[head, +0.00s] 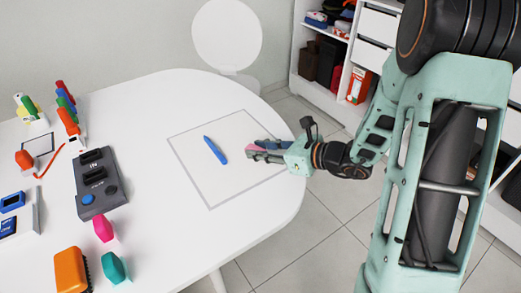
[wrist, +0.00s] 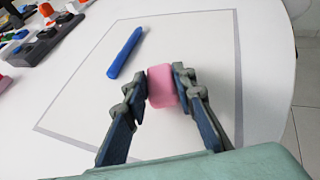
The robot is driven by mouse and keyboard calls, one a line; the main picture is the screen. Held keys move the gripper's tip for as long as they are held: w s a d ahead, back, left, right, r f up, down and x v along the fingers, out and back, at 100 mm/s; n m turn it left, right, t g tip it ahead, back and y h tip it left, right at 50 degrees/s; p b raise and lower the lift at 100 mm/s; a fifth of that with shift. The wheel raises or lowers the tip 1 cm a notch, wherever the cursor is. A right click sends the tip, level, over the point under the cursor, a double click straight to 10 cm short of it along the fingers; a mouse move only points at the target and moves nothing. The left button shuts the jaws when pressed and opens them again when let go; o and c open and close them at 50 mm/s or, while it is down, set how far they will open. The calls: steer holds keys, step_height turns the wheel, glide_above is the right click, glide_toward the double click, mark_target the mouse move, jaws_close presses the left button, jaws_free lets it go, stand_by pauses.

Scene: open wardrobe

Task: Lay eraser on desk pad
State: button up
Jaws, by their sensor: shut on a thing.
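A pink eraser (wrist: 161,87) is held between the two fingers of my gripper (wrist: 160,88), which is shut on it. In the head view my gripper (head: 254,151) is over the right part of the desk pad (head: 215,185), a white area with a grey border on the table. Only a small pink part of the eraser (head: 256,146) shows there. Whether the eraser touches the pad or hangs just above it, I cannot tell. A blue marker (head: 215,150) lies on the pad left of my gripper; it also shows in the wrist view (wrist: 125,52).
On the left of the white table (head: 150,110) are a dark grey device (head: 97,185), a pink object (head: 103,229), a teal object (head: 114,268) and an orange brush (head: 71,271). A white chair (head: 227,35) and open shelves (head: 325,50) stand behind. The pad's front part is clear.

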steer(key=shift+f, duration=0.2)
steer(key=o, duration=1)
steer(key=shift+r, duration=0.1)
steer(key=shift+r, duration=0.2)
steer(key=v, duration=1.2)
steer(key=shift+f+p, duration=0.15)
steer(key=shift+p, duration=0.25)
